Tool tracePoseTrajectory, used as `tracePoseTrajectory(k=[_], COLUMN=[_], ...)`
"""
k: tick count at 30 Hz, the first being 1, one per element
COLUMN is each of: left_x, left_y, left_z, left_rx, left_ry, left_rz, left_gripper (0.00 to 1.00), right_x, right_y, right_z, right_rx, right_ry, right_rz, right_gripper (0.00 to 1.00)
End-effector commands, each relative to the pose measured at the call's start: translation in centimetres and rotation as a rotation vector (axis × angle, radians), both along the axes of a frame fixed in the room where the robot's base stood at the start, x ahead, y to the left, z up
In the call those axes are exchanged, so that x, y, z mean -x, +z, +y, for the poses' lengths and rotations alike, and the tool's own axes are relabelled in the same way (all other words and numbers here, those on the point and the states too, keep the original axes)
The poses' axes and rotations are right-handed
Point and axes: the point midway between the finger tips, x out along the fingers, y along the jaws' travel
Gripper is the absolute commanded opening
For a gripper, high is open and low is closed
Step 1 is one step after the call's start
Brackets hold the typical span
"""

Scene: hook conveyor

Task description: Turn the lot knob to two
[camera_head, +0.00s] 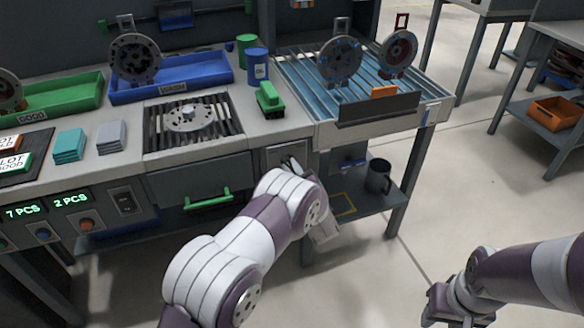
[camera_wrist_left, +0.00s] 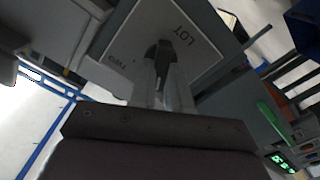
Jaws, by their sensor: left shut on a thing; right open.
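The lot knob (camera_wrist_left: 160,48) is small and dark, on a grey panel (camera_wrist_left: 125,35) marked "LOT" beside the knob and with a small word that looks like "TWO" on its other side. My left gripper (camera_wrist_left: 162,68) is shut on the knob in the left wrist view. The fingers cover part of it, so I cannot tell its exact setting. In the head view, my left arm reaches the panel at the bench front, and its wrist hides the knob. My right gripper (camera_head: 432,305) is open and empty over the floor at the lower right.
A green drawer handle (camera_head: 208,199) sticks out left of the panel. A shelf with a dark mug (camera_head: 379,176) is under the bench to the right. A slatted conveyor (camera_head: 305,72) and discs on hooks are above. The floor (camera_head: 375,270) between my arms is clear.

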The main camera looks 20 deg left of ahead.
Motion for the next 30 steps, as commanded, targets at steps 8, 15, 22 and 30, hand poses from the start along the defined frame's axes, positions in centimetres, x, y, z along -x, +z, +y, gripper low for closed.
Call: tracePoseTrajectory(k=[8,15,22,30], left_x=[0.0,0.0,-0.1,-0.1], left_y=[0.2,0.1,0.1,0.0], left_z=[-0.1,-0.2,-0.2,-0.3], left_rx=[-0.215,-0.405,-0.585,-0.793], left_ry=[-0.001,-0.001,-0.001,-0.002], left_rz=[0.148,0.277,0.399,0.539], left_gripper=[0.0,0.0,0.0,0.0], right_x=[0.0,0.0,0.0,0.0], right_y=[1.2,2.0,2.8,3.5], right_z=[0.0,0.0,0.0,0.0], right_rx=[0.0,0.0,0.0,0.0], right_ry=[0.0,0.0,0.0,0.0], right_rz=[0.0,0.0,0.0,0.0], right_gripper=[0.43,0.43,0.43,0.43])
